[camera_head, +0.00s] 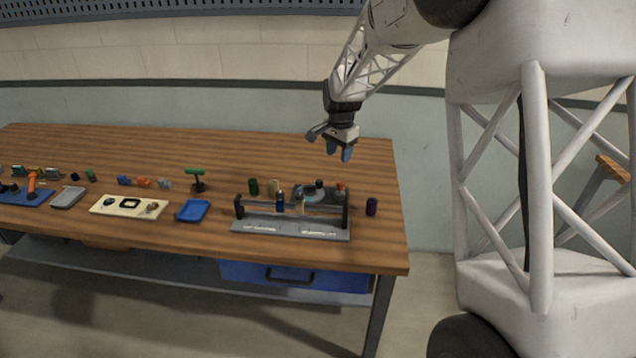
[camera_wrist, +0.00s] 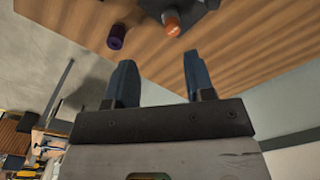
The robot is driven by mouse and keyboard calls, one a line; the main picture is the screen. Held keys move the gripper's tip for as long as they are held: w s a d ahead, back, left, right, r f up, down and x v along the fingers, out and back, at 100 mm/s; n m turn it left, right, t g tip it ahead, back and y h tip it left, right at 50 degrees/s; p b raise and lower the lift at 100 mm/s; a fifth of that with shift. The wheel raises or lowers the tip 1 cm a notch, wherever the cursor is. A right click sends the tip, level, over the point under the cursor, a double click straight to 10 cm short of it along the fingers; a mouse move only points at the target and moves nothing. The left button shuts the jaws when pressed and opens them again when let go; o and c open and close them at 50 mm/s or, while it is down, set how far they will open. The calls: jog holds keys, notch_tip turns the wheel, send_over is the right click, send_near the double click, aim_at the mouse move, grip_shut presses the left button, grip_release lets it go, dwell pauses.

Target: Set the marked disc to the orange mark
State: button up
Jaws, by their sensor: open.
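A grey rack (camera_head: 290,229) with dark end posts and a crossbar stands near the right end of the workbench. A dark, round, disc-like shape (camera_head: 309,193) shows behind its bar, partly hidden; I cannot make out a mark on it. A small orange-topped piece (camera_head: 341,187) is at the rack's right rear. An orange round top also shows in the wrist view (camera_wrist: 172,29); whether it is the orange mark, I cannot tell. My gripper (camera_head: 341,155) hangs above and behind the rack, open and empty. Its two blue fingers (camera_wrist: 158,66) are apart, touching nothing.
A purple cylinder (camera_head: 371,207) stands right of the rack, near the workbench (camera_head: 300,160) edge. Green (camera_head: 253,187) and tan (camera_head: 273,187) cylinders stand behind the rack. A blue tray (camera_head: 193,211) lies to its left.

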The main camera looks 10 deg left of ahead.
jog(key=m, duration=0.1)
send_over(318, 181)
notch_tip(318, 181, down, 9)
jog(key=shift+w+f, duration=0.1)
jog(key=shift+f, duration=0.05)
jog(key=shift+f, duration=3.9)
jog(key=shift+c, duration=0.5)
jog(key=c, duration=0.6)
